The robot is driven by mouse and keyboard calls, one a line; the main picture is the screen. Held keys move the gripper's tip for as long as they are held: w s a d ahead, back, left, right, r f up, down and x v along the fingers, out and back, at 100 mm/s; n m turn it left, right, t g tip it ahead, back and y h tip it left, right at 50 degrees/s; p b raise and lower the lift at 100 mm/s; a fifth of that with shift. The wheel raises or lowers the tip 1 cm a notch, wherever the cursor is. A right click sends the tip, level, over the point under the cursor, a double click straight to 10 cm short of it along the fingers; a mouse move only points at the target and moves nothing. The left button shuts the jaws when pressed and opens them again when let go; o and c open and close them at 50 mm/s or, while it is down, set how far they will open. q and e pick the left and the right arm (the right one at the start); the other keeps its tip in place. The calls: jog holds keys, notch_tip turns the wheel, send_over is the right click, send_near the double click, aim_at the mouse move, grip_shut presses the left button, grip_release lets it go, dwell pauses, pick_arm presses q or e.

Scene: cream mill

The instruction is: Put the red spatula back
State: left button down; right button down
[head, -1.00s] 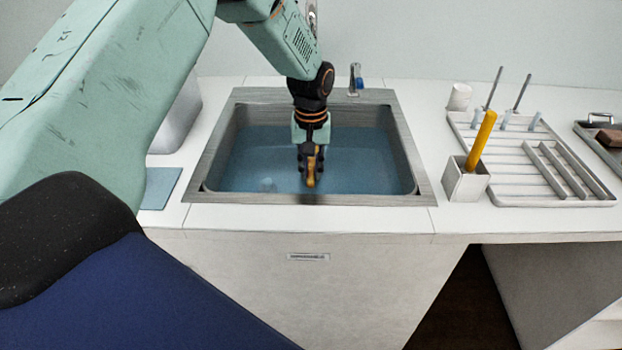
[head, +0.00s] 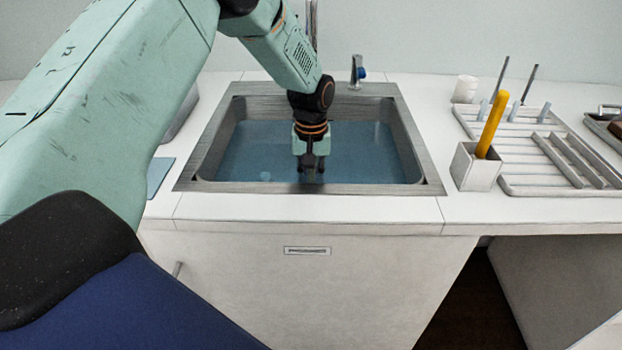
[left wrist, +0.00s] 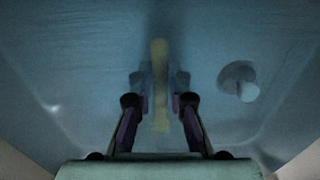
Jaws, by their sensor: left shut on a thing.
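My left gripper (head: 311,180) points down into the blue water of the sink (head: 190,186). In the left wrist view its two dark fingers (left wrist: 160,105) are on either side of a long yellowish handle (left wrist: 160,62), dim through the water, and shut on it. The held thing's other end is not clear, and it does not show in the head view. No red spatula is recognisable. A yellow handle (head: 492,124) stands tilted in a square white holder (head: 478,170) right of the sink. My right gripper is out of view.
A white drying rack (head: 550,190) with upright pegs lies right of the sink. A tap (head: 357,70) and a white cup (head: 465,89) stand behind. A round fitting (left wrist: 238,80) is in the sink. A blue cloth (head: 158,175) lies left.

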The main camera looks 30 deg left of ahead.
pick_arm(q)
jog(key=shift+r, duration=0.1)
jog(key=shift+f+p, duration=0.3)
jog(key=shift+f, duration=0.55)
dwell(0.6)
jog(key=c, duration=1.2)
grip_release()
